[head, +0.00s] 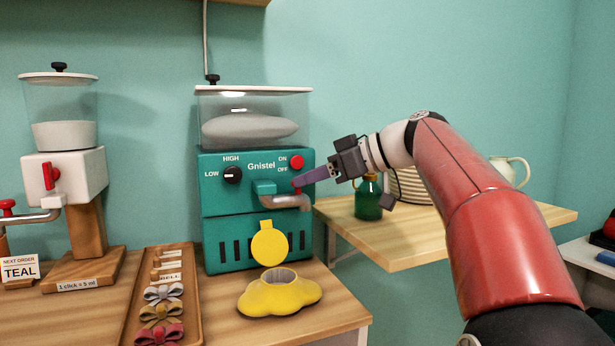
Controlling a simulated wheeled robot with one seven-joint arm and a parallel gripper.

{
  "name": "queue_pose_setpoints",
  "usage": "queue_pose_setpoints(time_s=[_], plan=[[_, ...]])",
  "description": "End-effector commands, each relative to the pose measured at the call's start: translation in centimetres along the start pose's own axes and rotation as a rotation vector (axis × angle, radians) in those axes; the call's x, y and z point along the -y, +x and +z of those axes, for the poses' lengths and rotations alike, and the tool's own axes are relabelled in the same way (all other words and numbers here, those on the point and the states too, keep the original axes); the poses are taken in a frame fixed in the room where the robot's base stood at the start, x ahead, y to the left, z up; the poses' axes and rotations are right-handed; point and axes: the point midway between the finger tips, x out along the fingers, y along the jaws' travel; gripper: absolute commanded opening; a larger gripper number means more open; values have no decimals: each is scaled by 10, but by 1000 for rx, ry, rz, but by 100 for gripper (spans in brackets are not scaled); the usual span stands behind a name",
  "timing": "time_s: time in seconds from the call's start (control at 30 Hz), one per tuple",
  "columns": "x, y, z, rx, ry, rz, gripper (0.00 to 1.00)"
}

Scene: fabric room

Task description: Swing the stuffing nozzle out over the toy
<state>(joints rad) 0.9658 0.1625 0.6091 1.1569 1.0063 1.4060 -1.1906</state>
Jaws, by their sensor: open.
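The teal Gnistel machine (222,215) stands on the wooden counter. A yellow disc (270,243) stands upright behind that opening. The second finger is not clearly seen.
A tray (196,300) with bows and labelled blocks lies left of the toy. A white dispenser (65,175) stands further left.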

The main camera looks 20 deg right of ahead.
Motion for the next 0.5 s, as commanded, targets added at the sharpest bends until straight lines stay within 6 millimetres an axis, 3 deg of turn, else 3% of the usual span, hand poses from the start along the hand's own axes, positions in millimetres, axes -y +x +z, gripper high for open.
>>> queue_pose_setpoints(time_s=[0.13,0.4,0.5], plan=[[0,11,0,0,-1,-1,43],[0,13,0,0,0,0,43],[0,13,0,0,0,0,31]])
